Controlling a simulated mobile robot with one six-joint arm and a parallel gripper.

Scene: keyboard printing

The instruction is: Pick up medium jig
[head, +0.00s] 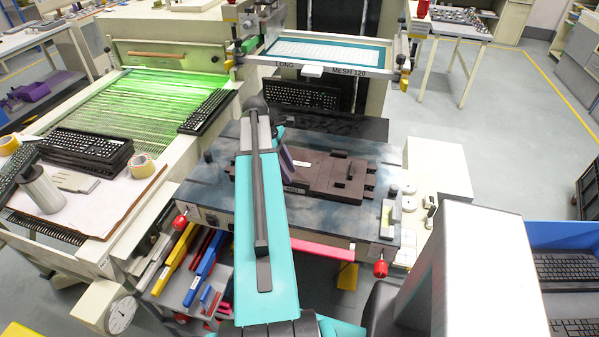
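A dark brown jig (335,178) lies on the dark blue-grey bed (220,195) of the printing machine, in the middle of the head view. A small label on its front edge is too small to read surely. My teal arm reaches up from the bottom centre and covers the jig's left part. My gripper (285,163) is at the arm's far end, over or beside the jig's left part. A purple-grey piece shows there, but the fingertips are mostly hidden. I cannot tell whether they are open or touch the jig.
A screen frame (325,54) marked MESH 120 stands above the bed's back. A keyboard (300,95) lies behind the bed. A green-lit conveyor (110,100) and stacked keyboards (88,148) are left. A red knob (380,268) sticks out at the front. Open floor lies right.

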